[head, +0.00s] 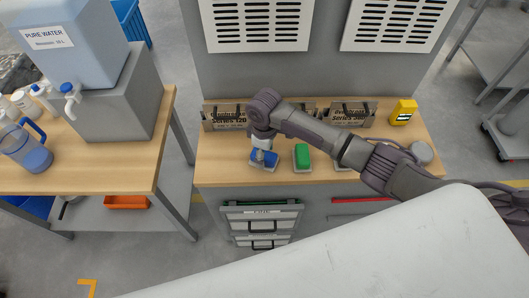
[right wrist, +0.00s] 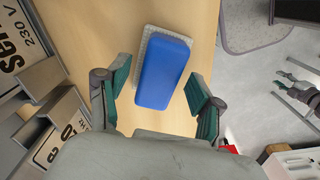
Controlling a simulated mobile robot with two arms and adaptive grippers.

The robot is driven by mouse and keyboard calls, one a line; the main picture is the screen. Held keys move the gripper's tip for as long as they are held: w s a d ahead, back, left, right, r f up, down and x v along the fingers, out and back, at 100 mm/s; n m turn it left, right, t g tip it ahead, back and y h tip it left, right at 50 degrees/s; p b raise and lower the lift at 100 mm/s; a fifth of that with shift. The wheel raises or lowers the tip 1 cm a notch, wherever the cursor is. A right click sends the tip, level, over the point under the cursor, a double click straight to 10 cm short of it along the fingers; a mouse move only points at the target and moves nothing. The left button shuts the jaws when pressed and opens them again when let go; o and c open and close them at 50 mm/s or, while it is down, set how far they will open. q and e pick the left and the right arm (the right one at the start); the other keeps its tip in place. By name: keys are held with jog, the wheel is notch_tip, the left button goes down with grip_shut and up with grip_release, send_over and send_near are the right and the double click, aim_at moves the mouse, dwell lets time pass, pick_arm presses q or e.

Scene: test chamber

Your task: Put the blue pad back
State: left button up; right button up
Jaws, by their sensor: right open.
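The blue pad (head: 271,164) lies on the wooden bench, left of a green pad (head: 302,155). In the right wrist view the blue pad (right wrist: 163,72) sits on a pale, textured base (right wrist: 146,44) slightly larger than itself. My right gripper (head: 263,147) is above the blue pad and partly hides it in the head view. In the right wrist view the right gripper (right wrist: 158,92) is open, with one green-lined finger on each side of the pad's near end. No contact shows.
Labelled boxes (head: 228,117) stand along the back of the bench (head: 218,174). A yellow item (head: 403,112) stands at the back right. My right arm crosses above the bench's right half. A water tank (head: 75,40) and a blue jug (head: 32,152) are on the left table.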

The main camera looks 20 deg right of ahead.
notch_tip(320, 180, up, 12)
jog(key=b, duration=0.1)
jog(key=shift+b, duration=0.35)
dwell(0.4)
